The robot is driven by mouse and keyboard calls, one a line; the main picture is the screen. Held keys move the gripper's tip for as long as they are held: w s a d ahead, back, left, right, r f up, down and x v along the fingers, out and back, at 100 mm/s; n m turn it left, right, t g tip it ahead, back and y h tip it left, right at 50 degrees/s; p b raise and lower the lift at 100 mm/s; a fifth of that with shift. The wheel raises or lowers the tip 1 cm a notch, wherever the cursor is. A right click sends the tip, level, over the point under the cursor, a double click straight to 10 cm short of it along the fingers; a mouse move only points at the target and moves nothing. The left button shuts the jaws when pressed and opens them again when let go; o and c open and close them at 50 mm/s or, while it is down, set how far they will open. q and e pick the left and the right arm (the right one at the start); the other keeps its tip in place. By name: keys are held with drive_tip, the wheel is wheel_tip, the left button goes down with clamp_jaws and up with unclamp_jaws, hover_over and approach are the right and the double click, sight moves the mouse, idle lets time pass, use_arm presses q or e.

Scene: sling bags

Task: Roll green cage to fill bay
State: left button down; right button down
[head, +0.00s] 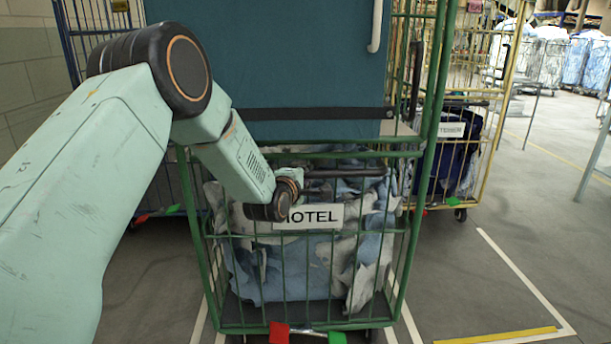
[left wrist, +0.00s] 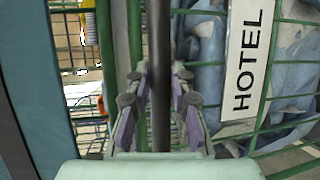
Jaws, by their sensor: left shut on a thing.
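The green cage (head: 325,326) stands upright in front of me, holding crumpled blue and white linen (head: 345,262). A white HOTEL sign (head: 312,216) hangs on its front and also shows in the left wrist view (left wrist: 247,60). My left gripper (head: 292,177) is at the cage's upper front, partly hidden by its own wrist. In the left wrist view its fingers (left wrist: 159,95) are closed around the dark handle bar (left wrist: 160,40) of the cage. White floor lines (head: 512,268) with a yellow strip (head: 497,335) mark floor at the right; I cannot tell which markings bound the bay.
A tall teal panel (head: 300,75) stands behind the cage. A yellow cage (head: 489,150) with dark blue contents stands behind right, and a blue cage (head: 70,40) behind left. A grey metal frame (head: 594,150) is at the far right. Open floor lies right of the green cage.

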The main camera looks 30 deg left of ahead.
use_arm(q)
drive_tip(key=shift+w+f, duration=0.1)
drive_tip(key=shift+f, duration=0.3)
drive_tip(key=c, duration=1.5)
unclamp_jaws()
drive_tip(key=shift+c, duration=0.2)
drive_tip(key=o, duration=0.4)
drive_tip(key=shift+w+r, duration=0.1)
drive_tip(key=shift+r, duration=0.15)
drive_tip(key=v, duration=1.2)
drive_tip(key=shift+a, duration=0.1)
